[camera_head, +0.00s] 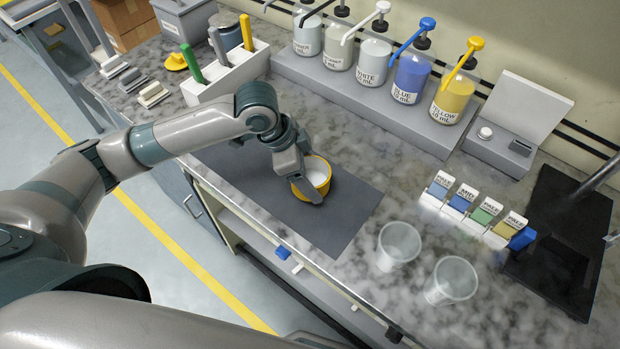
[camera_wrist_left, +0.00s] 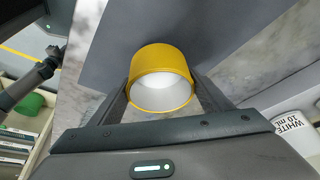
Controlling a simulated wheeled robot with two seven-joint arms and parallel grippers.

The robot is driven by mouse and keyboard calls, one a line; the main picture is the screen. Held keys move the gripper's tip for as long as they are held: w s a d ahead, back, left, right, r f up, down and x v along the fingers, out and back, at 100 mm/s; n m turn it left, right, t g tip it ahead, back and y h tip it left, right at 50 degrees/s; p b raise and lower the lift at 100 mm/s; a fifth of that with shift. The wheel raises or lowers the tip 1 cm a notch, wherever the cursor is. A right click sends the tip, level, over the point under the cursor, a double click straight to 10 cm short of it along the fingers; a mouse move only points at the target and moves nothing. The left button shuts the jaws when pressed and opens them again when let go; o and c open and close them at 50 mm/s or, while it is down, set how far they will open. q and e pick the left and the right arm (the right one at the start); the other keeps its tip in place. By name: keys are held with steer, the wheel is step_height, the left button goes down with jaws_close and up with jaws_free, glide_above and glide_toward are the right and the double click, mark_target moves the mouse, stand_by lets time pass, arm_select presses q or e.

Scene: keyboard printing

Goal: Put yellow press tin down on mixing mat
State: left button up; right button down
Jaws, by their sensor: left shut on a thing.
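The yellow press tin (camera_head: 318,174) is a short round tin with a white inside. It is over the dark grey mixing mat (camera_head: 345,218) on the marble counter. I cannot tell whether its base touches the mat. My left gripper (camera_head: 308,180) is shut on the tin, with one finger on each side of it. In the left wrist view the tin (camera_wrist_left: 160,82) sits between the two fingers, its open end facing the camera, with the mat (camera_wrist_left: 125,30) behind it. My right gripper is not in view.
Two clear cups (camera_head: 398,245) (camera_head: 452,280) stand right of the mat. Pump bottles, including a yellow one (camera_head: 452,95), line the back. A white holder (camera_head: 228,72) with coloured handles stands at the back left. The mat's right part is bare.

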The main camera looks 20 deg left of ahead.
arm_select(q)
steer(key=shift+f+p, duration=0.3)
steer(key=shift+f, duration=1)
steer(key=o, duration=1.1)
steer(key=shift+f, duration=0.1)
steer(key=shift+a+r, duration=0.15)
steer(key=shift+r, duration=0.35)
steer(key=b+v, duration=0.2)
steer(key=v, duration=0.9)
steer(key=shift+s+r, duration=0.1)
steer(key=shift+s, duration=0.05)
